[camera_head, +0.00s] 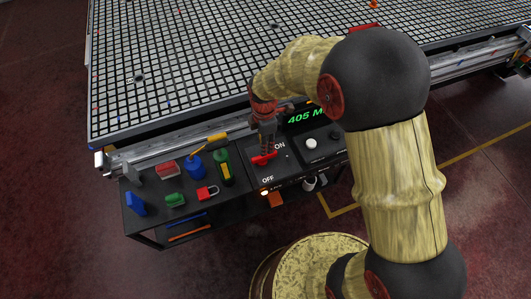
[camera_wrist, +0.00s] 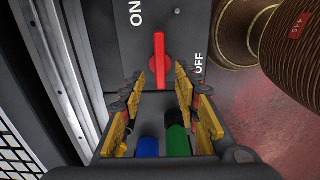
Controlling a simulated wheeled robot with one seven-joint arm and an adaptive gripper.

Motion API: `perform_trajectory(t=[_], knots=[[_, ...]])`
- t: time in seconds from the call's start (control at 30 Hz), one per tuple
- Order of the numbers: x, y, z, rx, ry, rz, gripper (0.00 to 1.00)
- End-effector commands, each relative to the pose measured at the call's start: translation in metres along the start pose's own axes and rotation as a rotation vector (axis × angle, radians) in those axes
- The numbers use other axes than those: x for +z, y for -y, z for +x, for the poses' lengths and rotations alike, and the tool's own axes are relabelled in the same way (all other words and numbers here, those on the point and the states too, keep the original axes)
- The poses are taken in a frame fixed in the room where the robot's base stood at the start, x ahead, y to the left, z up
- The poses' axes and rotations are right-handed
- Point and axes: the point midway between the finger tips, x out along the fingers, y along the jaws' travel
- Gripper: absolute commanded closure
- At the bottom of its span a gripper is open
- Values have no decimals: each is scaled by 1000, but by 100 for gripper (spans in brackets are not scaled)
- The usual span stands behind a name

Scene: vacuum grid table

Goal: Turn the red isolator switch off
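The red isolator switch (camera_head: 262,159) is a red handle on a dark panel between the white words ON and OFF. In the wrist view the red handle (camera_wrist: 159,56) runs up and down the picture, with ON at upper left and OFF at right. My gripper (camera_wrist: 160,80) is open, its yellow-padded fingers spread on either side of the handle's near end. I cannot tell whether the fingertips touch it or stop just short. In the head view my gripper (camera_head: 266,143) hangs just above the handle and hides part of the panel.
A dark shelf (camera_head: 155,222) left of the panel holds a blue can (camera_head: 196,165), a red padlock (camera_head: 207,193), a green-and-yellow tool (camera_head: 224,166) and other small items. A green display (camera_head: 305,116) and white knob (camera_head: 311,144) sit to the right. The grid table (camera_head: 180,75) lies behind.

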Motion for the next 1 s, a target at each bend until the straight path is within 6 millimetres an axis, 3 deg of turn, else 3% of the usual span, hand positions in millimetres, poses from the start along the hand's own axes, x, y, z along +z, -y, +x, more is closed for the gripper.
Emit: perform_trajectory(t=[0.5,0.8,1.0], knots=[[0,0,70,-1,0,3,68],[0,0,72,0,0,4,68],[0,0,72,0,0,4,80]])
